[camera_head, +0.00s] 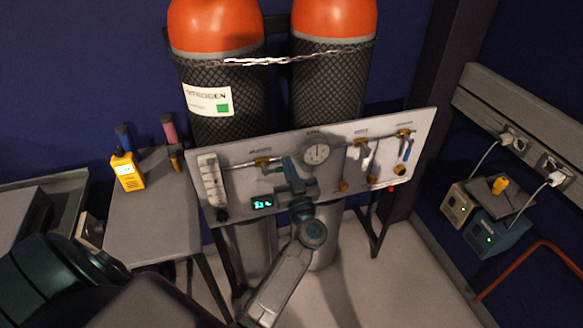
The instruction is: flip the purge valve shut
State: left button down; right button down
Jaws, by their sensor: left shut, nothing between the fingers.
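My right gripper is not in view.
Two orange-topped cylinders (215,25) (333,18) stand behind the panel, held by a chain (245,61). A grey side table (150,215) with a yellow meter (127,168) is at the left. Boxes (500,230) and a wall socket rail (480,100) are at the right.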

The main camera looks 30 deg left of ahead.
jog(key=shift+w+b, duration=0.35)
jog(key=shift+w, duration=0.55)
